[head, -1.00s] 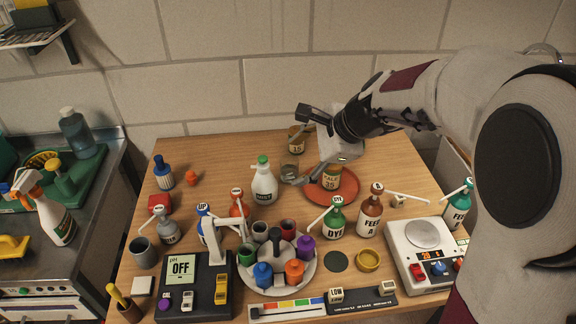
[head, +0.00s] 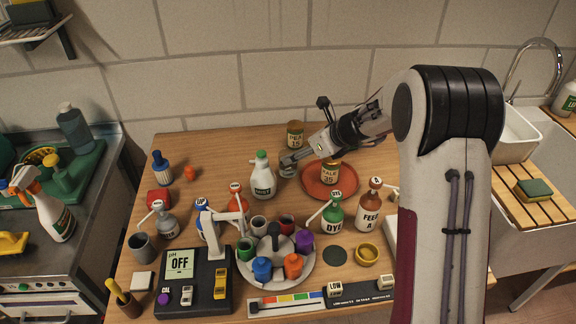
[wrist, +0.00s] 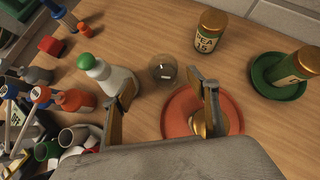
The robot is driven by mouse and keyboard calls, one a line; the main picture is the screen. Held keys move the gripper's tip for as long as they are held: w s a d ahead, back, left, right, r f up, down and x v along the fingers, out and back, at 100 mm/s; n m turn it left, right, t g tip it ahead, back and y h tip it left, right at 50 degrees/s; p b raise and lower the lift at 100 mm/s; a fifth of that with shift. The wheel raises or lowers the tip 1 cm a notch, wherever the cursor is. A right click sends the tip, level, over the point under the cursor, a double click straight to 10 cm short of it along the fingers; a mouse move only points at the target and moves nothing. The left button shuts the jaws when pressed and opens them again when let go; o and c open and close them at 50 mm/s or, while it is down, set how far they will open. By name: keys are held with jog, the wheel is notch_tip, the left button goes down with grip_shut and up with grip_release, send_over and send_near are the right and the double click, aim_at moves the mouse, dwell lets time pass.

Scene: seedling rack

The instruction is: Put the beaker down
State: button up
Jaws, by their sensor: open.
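The beaker (wrist: 162,70) is a small clear glass that stands upright on the wooden table in the wrist view, with a little dark content. Nothing is held. I cannot tell whether a finger touches the glass.
The PEA jar (head: 295,134) stands behind the beaker. The KALE jar (head: 329,174) stands on a red saucer (head: 313,187) to the right. A green saucer (wrist: 263,88) with another jar lies farther right.

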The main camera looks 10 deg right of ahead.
jog(key=shift+w+f, duration=0.1)
jog(key=shift+f, duration=0.05)
jog(key=shift+x, duration=1.2)
jog(key=shift+f, duration=0.1)
jog(key=shift+d+x, duration=0.15)
jog(key=shift+x, duration=0.7)
jog(key=shift+d+x, duration=0.15)
jog(key=shift+x, duration=1.7)
jog(key=shift+d, duration=0.1)
jog(key=c, duration=1.4)
